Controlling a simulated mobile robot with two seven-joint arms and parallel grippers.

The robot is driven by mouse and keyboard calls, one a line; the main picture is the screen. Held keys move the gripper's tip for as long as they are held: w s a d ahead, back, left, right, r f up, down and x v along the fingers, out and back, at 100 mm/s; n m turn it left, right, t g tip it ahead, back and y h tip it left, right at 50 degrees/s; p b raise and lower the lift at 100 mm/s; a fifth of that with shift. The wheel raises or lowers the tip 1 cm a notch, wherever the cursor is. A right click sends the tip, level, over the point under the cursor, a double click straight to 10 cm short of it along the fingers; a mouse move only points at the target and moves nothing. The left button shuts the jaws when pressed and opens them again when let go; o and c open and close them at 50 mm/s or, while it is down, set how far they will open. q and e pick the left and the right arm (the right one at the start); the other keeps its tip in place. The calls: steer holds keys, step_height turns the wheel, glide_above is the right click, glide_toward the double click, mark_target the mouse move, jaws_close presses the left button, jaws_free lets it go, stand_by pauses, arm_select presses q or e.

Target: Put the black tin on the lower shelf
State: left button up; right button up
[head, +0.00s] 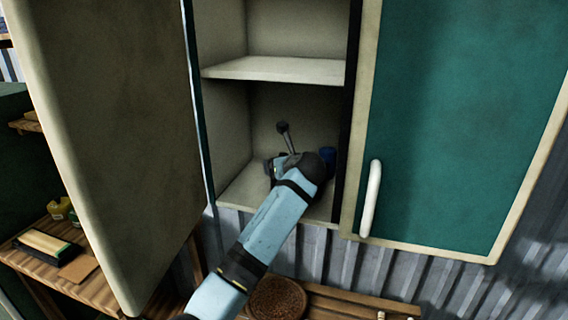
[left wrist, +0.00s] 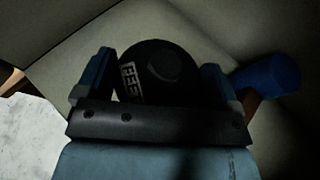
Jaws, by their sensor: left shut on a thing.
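The black tin (left wrist: 150,62) is round and dark with a pale printed mark, and it shows in the left wrist view between the two blue fingers of my left gripper (left wrist: 158,76). The gripper is shut on it. In the head view my left arm reaches into the lower compartment of the open cabinet, over the lower shelf (head: 237,190). My wrist hides the tin there. I cannot tell whether the tin touches the shelf. My right gripper is not in view.
The upper shelf (head: 275,69) is bare. The left door (head: 115,130) stands open; the green right door (head: 460,120) is closed.

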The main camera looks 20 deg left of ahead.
arm_select(q)
steer(key=o, duration=0.9)
steer(key=shift+f, duration=0.15)
steer(key=shift+o, duration=0.2)
steer(key=shift+s+d+r, duration=0.15)
steer(key=shift+r, duration=0.05)
steer(key=b+v, duration=0.1)
steer(key=v, duration=1)
steer(key=shift+s+d+b, duration=0.2)
steer(key=shift+s+b, duration=0.05)
steer(key=shift+b, duration=0.05)
